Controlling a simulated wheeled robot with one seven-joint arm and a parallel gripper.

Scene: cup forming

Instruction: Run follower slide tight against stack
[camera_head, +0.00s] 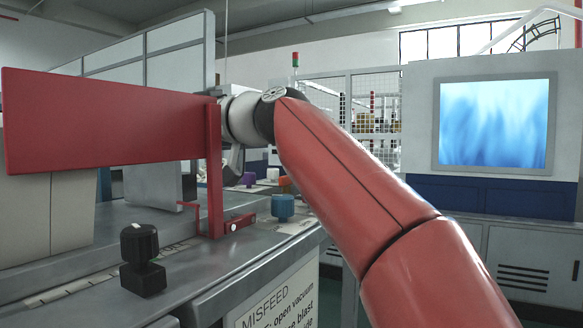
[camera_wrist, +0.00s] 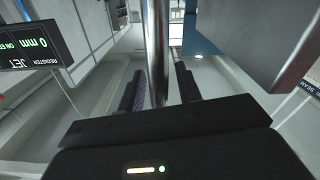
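My gripper (camera_wrist: 160,90) shows in the wrist view as two dark ribbed finger pads standing apart. A shiny metal rod (camera_wrist: 157,45) passes between them, with a visible gap on its right side; contact on its left side is unclear. In the head view my wrist is behind the red post, and my fingertips are not clearly seen. A pale block (camera_head: 70,212), possibly the stack, stands below a large red panel (camera_head: 100,120) at left. I cannot tell for certain which part is the follower slide. A large grey face (camera_wrist: 235,35) fills the upper right of the wrist view.
A black knob (camera_head: 140,255) stands on the metal machine top, with a blue knob (camera_head: 283,207) farther right. A red post (camera_head: 215,175) rises between them. A register display (camera_wrist: 30,45) is at left in the wrist view. A screen cabinet (camera_head: 495,125) stands at right.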

